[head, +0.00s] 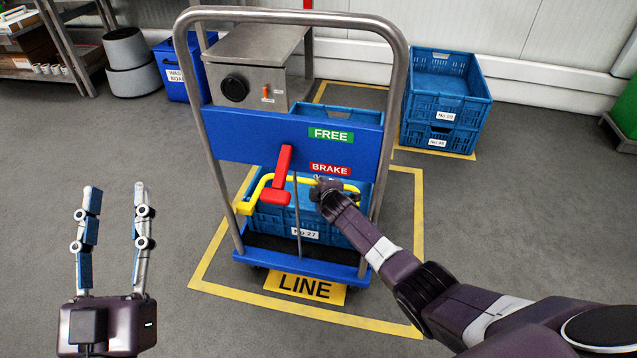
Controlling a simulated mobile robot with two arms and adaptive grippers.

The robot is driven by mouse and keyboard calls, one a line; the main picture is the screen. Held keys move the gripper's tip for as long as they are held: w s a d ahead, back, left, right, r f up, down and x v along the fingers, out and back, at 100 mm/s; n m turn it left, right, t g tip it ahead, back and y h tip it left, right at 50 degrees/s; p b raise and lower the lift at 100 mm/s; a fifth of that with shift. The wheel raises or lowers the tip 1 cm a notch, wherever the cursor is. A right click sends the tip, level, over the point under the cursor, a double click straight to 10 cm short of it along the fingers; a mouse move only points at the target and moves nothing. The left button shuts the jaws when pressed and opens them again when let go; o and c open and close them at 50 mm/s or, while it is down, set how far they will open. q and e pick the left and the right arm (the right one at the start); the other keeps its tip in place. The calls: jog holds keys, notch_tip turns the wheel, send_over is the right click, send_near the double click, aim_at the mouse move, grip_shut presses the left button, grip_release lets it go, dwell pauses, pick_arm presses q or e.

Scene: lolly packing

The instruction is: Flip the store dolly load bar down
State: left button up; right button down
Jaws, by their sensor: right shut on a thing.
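The store dolly (200,130) stands upright with a grey tubular handle frame and a blue panel. The yellow load bar (304,180) runs across the front of the dolly, below the panel and in front of a blue crate labelled No.27 (270,222). My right gripper (322,184) is shut on the load bar, right of its middle; its fingertips are small and partly hidden by my wrist. A red lever (280,175) hangs from the panel, left of my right gripper. My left gripper (112,215) is open and empty, pointing up, at the lower left, apart from the dolly.
The dolly stands within a yellow floor outline (225,288) with a LINE label (305,289). Stacked blue crates (446,105) stand at the back right. A grey bin (130,62), a blue bin (175,75) and a shelf (52,45) are at the back left. The floor left of the dolly is clear.

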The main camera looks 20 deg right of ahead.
pick_arm(q)
jog(key=shift+s+r, duration=0.2)
jog(key=shift+r, duration=0.1)
pick_arm(e)
jog(key=shift+s+a+f, duration=0.1)
jog(key=shift+f, duration=0.1)
jog(key=c, duration=1.9)
grip_release()
jog(key=shift+r, duration=0.1)
jog(key=shift+v, duration=3.65)
